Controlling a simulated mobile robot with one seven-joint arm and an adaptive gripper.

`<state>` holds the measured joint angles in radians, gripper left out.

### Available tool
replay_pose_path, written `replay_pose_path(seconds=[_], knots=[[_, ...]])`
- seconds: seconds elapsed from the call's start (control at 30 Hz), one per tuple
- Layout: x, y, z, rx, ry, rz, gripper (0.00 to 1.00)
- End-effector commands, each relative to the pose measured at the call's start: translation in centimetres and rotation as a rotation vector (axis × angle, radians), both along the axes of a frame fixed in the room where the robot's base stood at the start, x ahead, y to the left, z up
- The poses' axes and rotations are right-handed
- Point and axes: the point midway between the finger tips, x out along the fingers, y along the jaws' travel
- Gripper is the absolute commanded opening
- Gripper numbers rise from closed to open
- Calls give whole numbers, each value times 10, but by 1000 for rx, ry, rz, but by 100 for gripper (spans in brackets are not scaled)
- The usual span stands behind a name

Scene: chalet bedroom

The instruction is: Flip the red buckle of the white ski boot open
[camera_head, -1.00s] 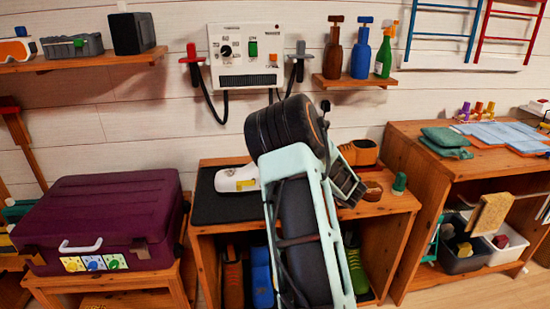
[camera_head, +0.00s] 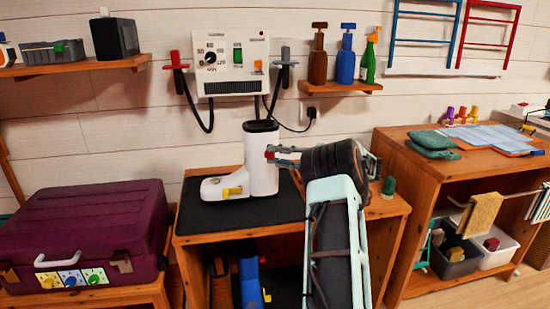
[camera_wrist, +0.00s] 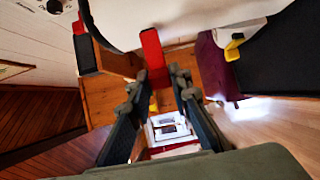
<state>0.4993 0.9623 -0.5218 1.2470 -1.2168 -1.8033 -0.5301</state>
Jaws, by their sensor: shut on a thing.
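The white ski boot (camera_head: 262,170) stands upright on a black mat, its toe pointing left in the head view. Its white shell also fills the top of the wrist view (camera_wrist: 135,15). A yellow buckle (camera_head: 231,191) sits low on its front; it also shows in the wrist view (camera_wrist: 233,47). The red buckle (camera_wrist: 152,50) sticks out from the boot toward my gripper. My gripper (camera_wrist: 154,84) is shut on the red buckle's end, with its two fingers on either side. In the head view, my gripper (camera_head: 273,155) reaches the boot's upper right side; the buckle there is small and partly hidden.
The black mat (camera_head: 220,215) lies on a wooden bench (camera_head: 290,229). A green object (camera_head: 389,187) stands right of my arm. A purple case (camera_head: 85,225) is at left, a wooden cabinet (camera_head: 405,165) at right. A wall panel with cables (camera_head: 233,65) hangs above the boot.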

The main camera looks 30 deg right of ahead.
Motion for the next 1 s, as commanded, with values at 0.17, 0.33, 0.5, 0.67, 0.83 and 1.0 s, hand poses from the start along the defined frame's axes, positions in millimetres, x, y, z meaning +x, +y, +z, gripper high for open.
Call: replay_pose_path(seconds=[0.17,0.33,0.5,0.67,0.83,1.0], knots=[[0,-1,0,-1,-1,14,0],[0,-1,0,1,-1,17,0],[0,0,0,0,-1,17,0],[0,0,0,0,-1,17,30],[0,-1,0,0,-1,17,36],[-1,-2,0,0,-1,16,36]])
